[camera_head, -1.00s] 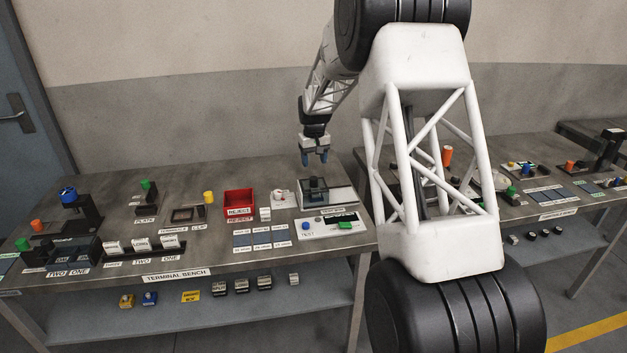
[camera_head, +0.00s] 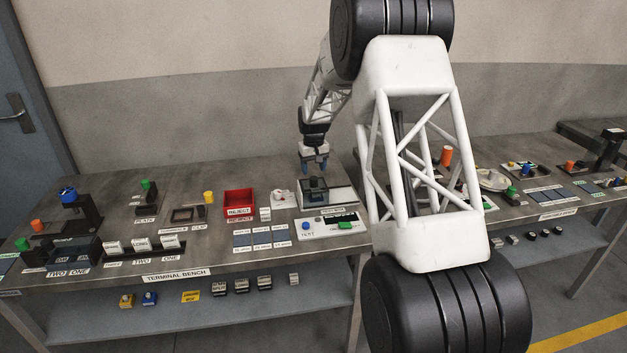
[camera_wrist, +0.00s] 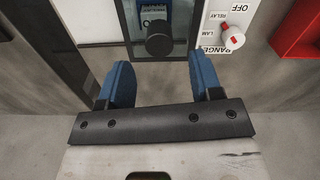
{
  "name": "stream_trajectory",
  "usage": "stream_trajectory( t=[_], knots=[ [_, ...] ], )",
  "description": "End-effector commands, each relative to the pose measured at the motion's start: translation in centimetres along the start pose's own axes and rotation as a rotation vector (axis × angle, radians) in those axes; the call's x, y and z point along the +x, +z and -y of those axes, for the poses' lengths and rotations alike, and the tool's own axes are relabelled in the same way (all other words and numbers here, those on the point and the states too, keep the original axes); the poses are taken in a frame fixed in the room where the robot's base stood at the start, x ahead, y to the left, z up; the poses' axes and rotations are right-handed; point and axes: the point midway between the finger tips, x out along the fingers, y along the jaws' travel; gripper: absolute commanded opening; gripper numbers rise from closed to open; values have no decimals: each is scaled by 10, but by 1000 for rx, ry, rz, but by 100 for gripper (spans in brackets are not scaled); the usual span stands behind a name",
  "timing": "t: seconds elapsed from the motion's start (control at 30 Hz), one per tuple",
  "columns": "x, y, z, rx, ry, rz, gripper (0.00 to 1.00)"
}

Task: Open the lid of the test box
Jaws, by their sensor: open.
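The test box (camera_head: 328,201) stands at the right end of the terminal bench. In the head view its top looks dark and clear, and it appears closed. In the wrist view the lid (camera_wrist: 179,55) is a dark-framed clear panel with a round black knob (camera_wrist: 159,40). A labelled block shows through the panel. My gripper (camera_head: 315,167) is above the box, pointing down. In the wrist view its two blue fingers (camera_wrist: 160,85) are open and empty. The knob lies just ahead of the gap between them, apart from both.
A white panel with a red-marked selector knob (camera_wrist: 231,38) is beside the lid. The red reject bin (camera_head: 239,202) stands to the left on the bench. A test panel with blue and green buttons (camera_head: 327,225) lies in front of the box.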

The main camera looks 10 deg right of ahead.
Motion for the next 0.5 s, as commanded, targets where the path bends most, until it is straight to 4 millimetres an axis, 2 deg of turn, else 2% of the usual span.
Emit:
stream_trajectory(
  t=[0.3, 0.5],
  knots=[
    [39, 0, 0, 0, 0, 2, 59],
    [50, 0, 0, 0, 0, 1, 59]
  ],
)
